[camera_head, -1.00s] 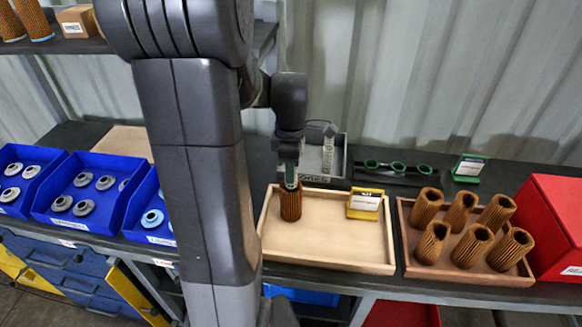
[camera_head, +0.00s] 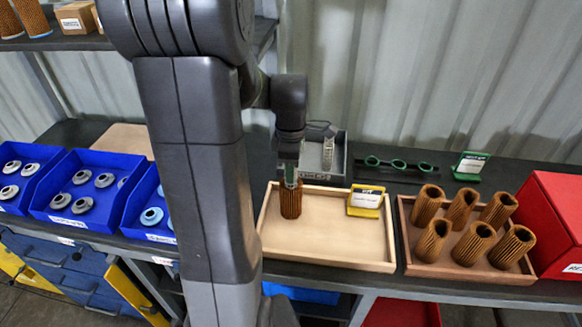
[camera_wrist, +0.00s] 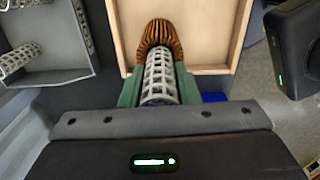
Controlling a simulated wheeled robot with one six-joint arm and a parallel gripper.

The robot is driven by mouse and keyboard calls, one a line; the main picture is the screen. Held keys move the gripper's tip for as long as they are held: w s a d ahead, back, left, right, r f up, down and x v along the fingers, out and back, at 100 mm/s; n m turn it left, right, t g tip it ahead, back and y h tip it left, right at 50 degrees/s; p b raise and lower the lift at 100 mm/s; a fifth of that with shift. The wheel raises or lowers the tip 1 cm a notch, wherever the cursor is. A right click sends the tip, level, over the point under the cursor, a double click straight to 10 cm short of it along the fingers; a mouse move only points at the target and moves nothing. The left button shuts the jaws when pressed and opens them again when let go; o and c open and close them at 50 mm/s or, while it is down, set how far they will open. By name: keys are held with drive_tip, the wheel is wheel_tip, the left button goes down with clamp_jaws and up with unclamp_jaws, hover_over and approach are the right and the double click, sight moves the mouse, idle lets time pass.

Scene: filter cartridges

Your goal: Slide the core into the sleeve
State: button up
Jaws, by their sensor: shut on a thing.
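The sleeve (camera_head: 291,204) is a brown pleated cylinder standing upright at the left end of the pale wooden tray (camera_head: 330,264). My gripper (camera_head: 290,170) is above it, pointing down. In the wrist view, its green fingers (camera_wrist: 158,88) are shut on the core (camera_wrist: 160,77), a grey perforated metal tube. The core's far end meets the opening of the sleeve (camera_wrist: 161,36) and appears to be inside its rim. How deep it sits is hidden by the pleats.
A yellow-framed sign (camera_head: 366,201) stands at the tray's back right. A brown tray (camera_head: 470,272) of several pleated sleeves is to the right, beside a red box (camera_head: 553,220). A grey bin (camera_head: 337,165) with metal cores is behind. Blue bins (camera_head: 58,216) of caps are left.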

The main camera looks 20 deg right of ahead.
drive_tip(key=shift+f+b, duration=0.85)
drive_tip(key=shift+f, duration=0.45)
idle(0.4)
drive_tip(key=o, duration=1)
drive_tip(key=shift+r, duration=0.1)
wheel_tip(320, 180, up, 14)
drive_tip(key=shift+f, duration=0.2)
wheel_tip(320, 180, down, 14)
drive_tip(key=shift+r, duration=0.25)
idle(0.4)
